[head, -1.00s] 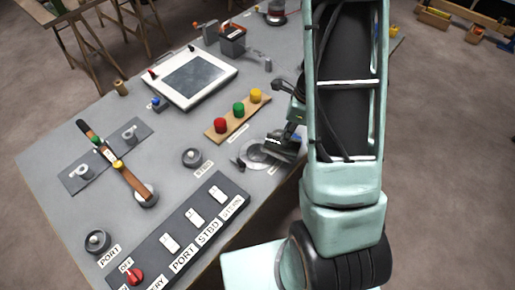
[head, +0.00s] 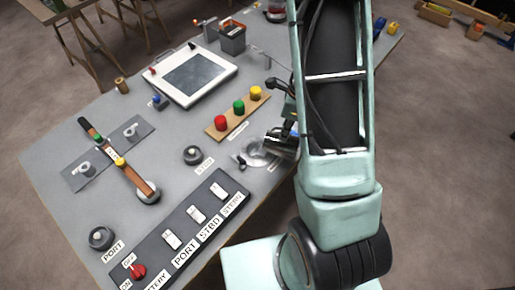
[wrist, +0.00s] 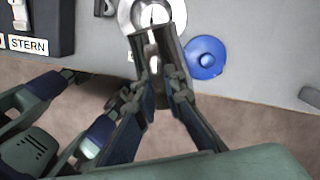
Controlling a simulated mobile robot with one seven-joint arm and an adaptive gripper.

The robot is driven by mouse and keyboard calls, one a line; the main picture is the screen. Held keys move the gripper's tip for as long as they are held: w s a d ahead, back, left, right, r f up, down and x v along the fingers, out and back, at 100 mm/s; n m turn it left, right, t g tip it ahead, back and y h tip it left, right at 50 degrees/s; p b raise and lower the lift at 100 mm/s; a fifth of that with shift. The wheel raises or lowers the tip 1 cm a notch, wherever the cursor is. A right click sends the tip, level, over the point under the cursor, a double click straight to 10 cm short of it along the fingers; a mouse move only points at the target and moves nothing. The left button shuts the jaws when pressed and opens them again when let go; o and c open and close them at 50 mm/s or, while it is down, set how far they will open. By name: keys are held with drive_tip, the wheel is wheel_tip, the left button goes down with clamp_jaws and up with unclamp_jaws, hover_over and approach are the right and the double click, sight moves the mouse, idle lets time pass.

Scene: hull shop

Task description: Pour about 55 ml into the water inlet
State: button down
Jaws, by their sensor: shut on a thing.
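My gripper (wrist: 156,72) is shut on a grey metallic vessel (wrist: 152,50), seen between the fingers in the wrist view. The fingers hide much of it, so its fill level and exact tilt cannot be told. The pale round inlet ring (wrist: 178,12) lies just past the vessel at the top of the wrist view. In the head view the inlet ring (head: 256,158) is at the bench's right edge, and my gripper (head: 288,134) with the vessel (head: 279,144) is over its right side. No liquid stream can be made out.
A blue round disc (wrist: 206,57) lies beside the inlet. A board with red, green and yellow buttons (head: 238,113) stands behind it, and a switch panel (head: 190,238) in front. A dark dial (head: 192,155) is to the left. The floor is open right of the bench.

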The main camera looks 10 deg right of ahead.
drive_tip(key=shift+w+a+r+g+h+p, duration=0.15)
drive_tip(key=shift+w+a+r+g+h, duration=0.1)
drive_tip(key=shift+a+h, duration=0.15)
drive_tip(key=shift+w+a+r+g+h+p, duration=0.2)
drive_tip(key=shift+a+r+h, duration=0.1)
drive_tip(key=shift+a, duration=0.1)
idle(1.7)
drive_tip(key=shift+d, duration=0.1)
